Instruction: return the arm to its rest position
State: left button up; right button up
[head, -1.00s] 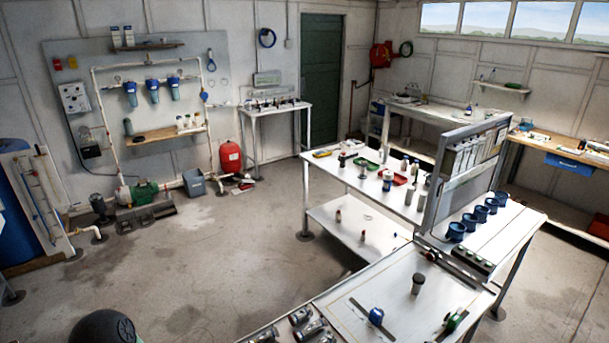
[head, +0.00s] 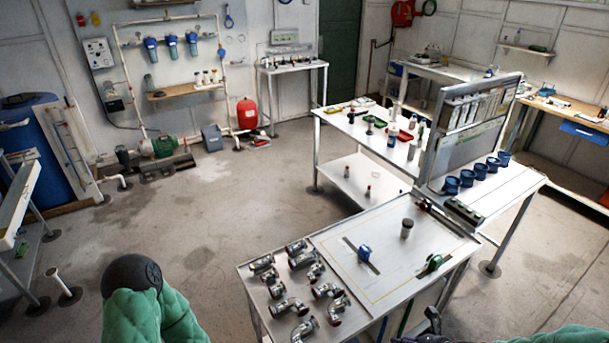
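My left arm shows at the bottom left of the head view as a green padded sleeve with a dark rounded joint (head: 132,275). It is over open floor, left of the near bench, and apart from it. My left gripper is not in view. Part of my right arm shows as a green padded sleeve (head: 565,335) at the bottom right edge. A dark piece (head: 432,324) beside the near bench's front right side may be my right gripper, but its fingers cannot be made out. I cannot tell whether it is open or shut.
The near bench (head: 390,290) holds several metal pipe fittings (head: 303,260), a blue-handled valve (head: 364,253), a green-handled valve (head: 434,262) and a dark-capped cylinder (head: 407,228). Blue cups (head: 466,178) stand on the bench behind. Concrete floor (head: 215,230) at left is open.

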jog(key=s+a+f+n+g+b, duration=0.2)
jog(key=s+a+f+n+b, duration=0.1)
jog(key=f+n, duration=0.5)
jog(key=s+a+f+n+g+h+b, duration=0.1)
jog(key=s+a+f+n+g+b, duration=0.1)
jog(key=a+f+n, duration=0.6)
jog(key=s+a+f+n+g+b, duration=0.2)
jog(key=s+a+f+n+b, duration=0.2)
jog(key=f+n, duration=0.6)
jog(key=s+a, duration=0.1)
jog(key=s, duration=0.1)
jog(key=shift+s+a+f, duration=0.25)
jog(key=shift+s+a, duration=0.05)
jog(key=shift+a, duration=0.05)
